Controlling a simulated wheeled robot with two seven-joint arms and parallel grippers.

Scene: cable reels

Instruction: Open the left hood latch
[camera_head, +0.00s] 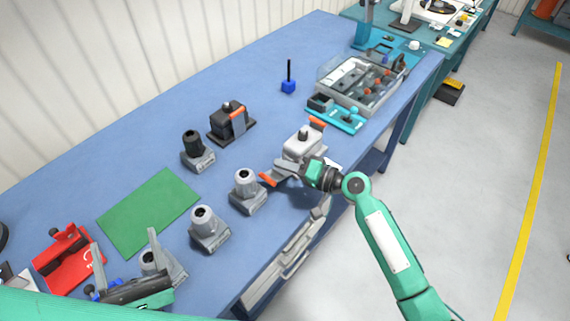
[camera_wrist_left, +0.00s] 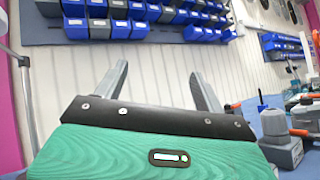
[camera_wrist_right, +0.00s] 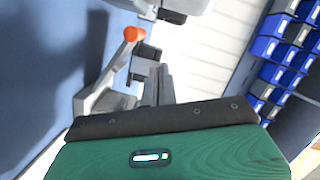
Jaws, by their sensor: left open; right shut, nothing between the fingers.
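A light grey hood (camera_head: 301,145) with a dark knob on top stands near the table's front edge. Its left latch (camera_head: 268,180) has an orange tip and a grey lever, sticking out low to the left of the hood. The latch's orange tip also shows in the right wrist view (camera_wrist_right: 134,34). A second orange latch tip (camera_head: 317,123) is on the hood's far right side. My right gripper (camera_head: 291,169) is shut and empty, right beside the left latch lever; I cannot tell whether they touch. My left gripper (camera_head: 126,254) is open and empty at the lower left.
Grey connector pieces (camera_head: 247,190) (camera_head: 209,229) stand left of the hood. A dark hood with an orange lever (camera_head: 229,121), a green mat (camera_head: 148,212), a red fixture (camera_head: 68,258) and a clear-lidded case (camera_head: 362,82) are also on the blue table.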

